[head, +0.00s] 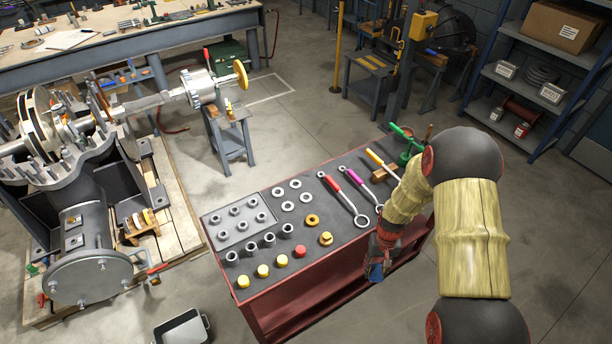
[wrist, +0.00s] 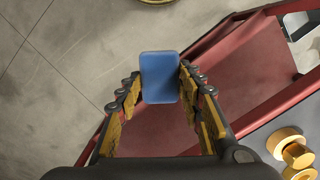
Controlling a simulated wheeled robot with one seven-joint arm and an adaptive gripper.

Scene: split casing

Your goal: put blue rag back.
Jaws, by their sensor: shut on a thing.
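The blue rag (wrist: 160,78) looks like a flat, rounded block in the wrist view. My gripper (wrist: 160,92) is shut on it, with one finger on each side. In the head view the rag (head: 376,272) shows as a small blue patch at the end of my gripper (head: 381,258). My gripper points down there, just off the near right edge of the red cart (head: 300,290). The rag appears clear of the cart top; its exact height is hard to tell. My arm hides part of the cart's right end.
The cart's grey top holds a red-handled wrench (head: 345,198), a magenta-handled wrench (head: 362,187), several rings, and yellow caps (head: 263,271). Brass-coloured parts (wrist: 290,147) lie near my gripper in the wrist view. A black bin (head: 183,329) stands on the floor. Open floor lies right of my arm.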

